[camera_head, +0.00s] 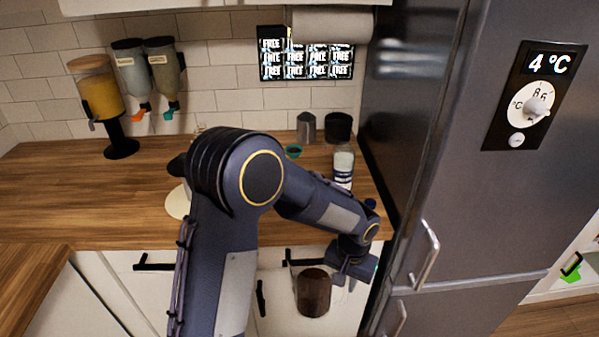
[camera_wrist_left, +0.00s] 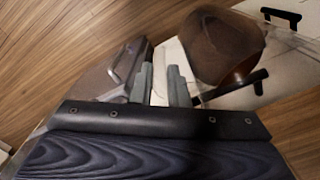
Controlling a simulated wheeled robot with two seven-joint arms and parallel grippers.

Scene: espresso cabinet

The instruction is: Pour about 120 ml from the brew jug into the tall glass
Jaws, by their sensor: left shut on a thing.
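The brew jug (camera_head: 313,292) is clear with dark brown liquid in it. It is in the air in front of the white cabinet doors, below the counter's front edge. My left gripper (camera_head: 350,272) is at its right side and shut on it; the exact grip point is hard to see. In the left wrist view the jug (camera_wrist_left: 222,45) is beyond and right of the fingertips (camera_wrist_left: 163,78), large and tilted in the picture. I cannot make out the tall glass in either view; my left arm covers part of the counter. My right gripper is not in view.
A bottle (camera_head: 343,168), a metal cup (camera_head: 306,127) and a dark canister (camera_head: 338,127) stand at the counter's back right. The fridge (camera_head: 470,200) closes off the right. The left counter (camera_head: 90,195) is mostly clear.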

